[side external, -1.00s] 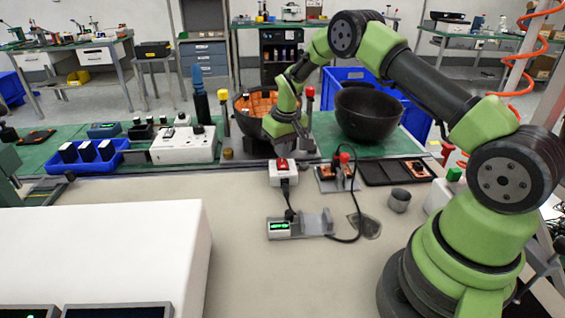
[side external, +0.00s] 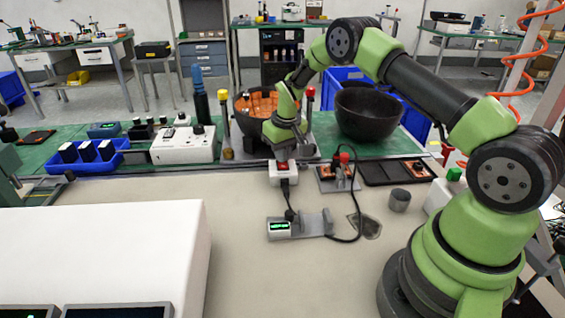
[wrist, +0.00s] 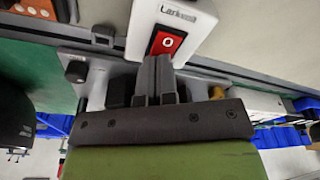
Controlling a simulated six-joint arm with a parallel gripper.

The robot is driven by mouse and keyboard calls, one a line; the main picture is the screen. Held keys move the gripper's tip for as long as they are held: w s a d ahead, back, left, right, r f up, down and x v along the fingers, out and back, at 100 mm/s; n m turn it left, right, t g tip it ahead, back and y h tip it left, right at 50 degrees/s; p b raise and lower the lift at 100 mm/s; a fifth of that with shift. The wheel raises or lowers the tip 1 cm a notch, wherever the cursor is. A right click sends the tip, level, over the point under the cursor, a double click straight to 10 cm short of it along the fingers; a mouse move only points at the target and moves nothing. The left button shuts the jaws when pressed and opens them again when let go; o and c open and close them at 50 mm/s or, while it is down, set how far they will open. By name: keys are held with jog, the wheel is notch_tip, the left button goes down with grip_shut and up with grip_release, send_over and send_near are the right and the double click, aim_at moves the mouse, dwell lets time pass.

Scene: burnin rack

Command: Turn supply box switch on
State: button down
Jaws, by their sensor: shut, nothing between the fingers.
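The supply box (side external: 284,177) is a small white box with a red rocker switch on top, standing on the light table with a dark cable at its front. In the wrist view the red switch (wrist: 167,42) shows a white "0" mark in a black frame on the white box (wrist: 192,14). My gripper (wrist: 155,60) is shut and empty, its fingertips at the edge of the switch. Whether they touch it I cannot tell. In the side view my gripper (side external: 282,157) is directly above the box and hides part of its top.
A grey fixture with a small lit display (side external: 279,230) stands in front, joined by the cable. A board with red and black posts (side external: 340,172) is close on the right. Black bowls (side external: 368,112) and a blue bin (side external: 75,158) stand behind. The table's front middle is clear.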

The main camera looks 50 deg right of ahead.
jog(key=shift+r, duration=3.5)
jog(key=shift+r, duration=0.2)
jog(key=s+a+r+t, duration=0.1)
jog(key=s+a+r, duration=0.3)
jog(key=r, duration=0.4)
jog(key=s+a+r+t, duration=0.1)
jog(key=s+a+r, duration=0.3)
jog(key=r, duration=0.5)
jog(key=s+a+r+t+y, duration=0.1)
jog(key=s+a, duration=0.2)
jog(key=s, duration=0.6)
jog(key=s+a+r+m+t+y, duration=0.1)
jog(key=s+a, duration=0.3)
jog(key=s, duration=0.6)
jog(key=shift+r+t, duration=0.3)
jog(key=shift+t, duration=0.4)
